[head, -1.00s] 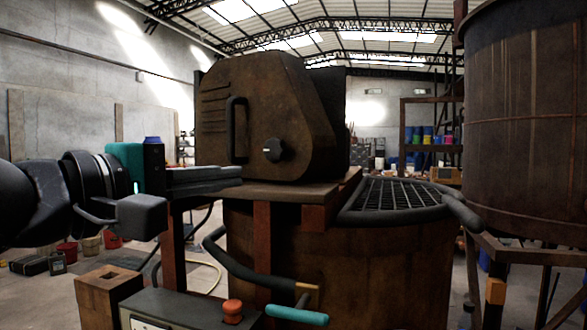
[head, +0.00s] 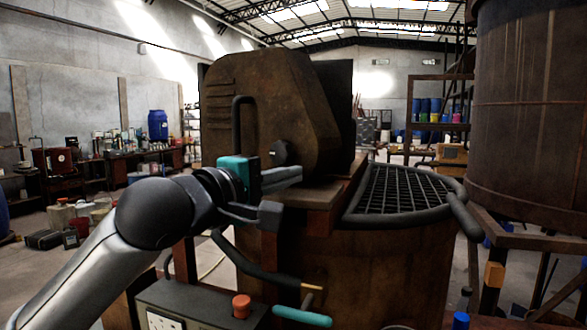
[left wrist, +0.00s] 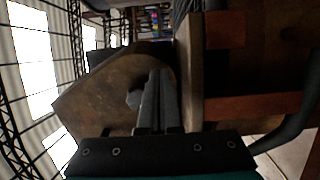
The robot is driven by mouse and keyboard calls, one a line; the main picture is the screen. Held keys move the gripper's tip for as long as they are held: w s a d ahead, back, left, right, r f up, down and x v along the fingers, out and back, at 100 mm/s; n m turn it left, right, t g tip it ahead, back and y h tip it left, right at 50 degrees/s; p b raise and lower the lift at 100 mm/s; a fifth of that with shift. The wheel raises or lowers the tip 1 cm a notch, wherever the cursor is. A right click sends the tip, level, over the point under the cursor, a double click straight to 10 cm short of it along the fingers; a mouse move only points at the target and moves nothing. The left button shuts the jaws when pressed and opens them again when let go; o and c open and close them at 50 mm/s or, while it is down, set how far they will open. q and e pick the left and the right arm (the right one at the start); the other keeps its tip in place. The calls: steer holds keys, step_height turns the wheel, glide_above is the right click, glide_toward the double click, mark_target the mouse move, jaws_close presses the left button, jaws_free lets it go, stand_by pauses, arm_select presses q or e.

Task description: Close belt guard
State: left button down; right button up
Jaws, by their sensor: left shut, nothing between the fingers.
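The belt guard (head: 285,85) is a rusty brown housing with slotted vents, a black bar handle (head: 237,125) and a dark knob (head: 280,153). It stands on a platform above the vat, with a dark plate behind its right side. I cannot tell how far it is open. My left gripper (head: 298,175) is shut and empty, in front of the guard's lower face just below the knob, hiding part of the handle's lower end. In the left wrist view the closed fingers (left wrist: 157,75) point along the guard (left wrist: 105,95), beside the knob (left wrist: 133,98). Contact is unclear. My right gripper is not in view.
The rusty vat (head: 350,250) has a black grating (head: 400,195) at right. A control box (head: 190,310) with a red button (head: 241,306) and a teal-gripped lever (head: 302,316) sit low in front. A large tank (head: 530,110) stands at right.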

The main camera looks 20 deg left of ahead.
mark_target(306, 172)
arm_select(q)
steer(key=shift+w+d, duration=0.25)
steer(key=shift+w, duration=0.4)
steer(key=shift+w+d+r+p, duration=0.15)
steer(key=shift+w+d+p, duration=0.05)
steer(key=shift+w+p, duration=0.4)
steer(key=shift+p+x, duration=0.6)
steer(key=shift+x, duration=0.25)
steer(key=shift+d, duration=0.1)
steer(key=shift+w, duration=0.1)
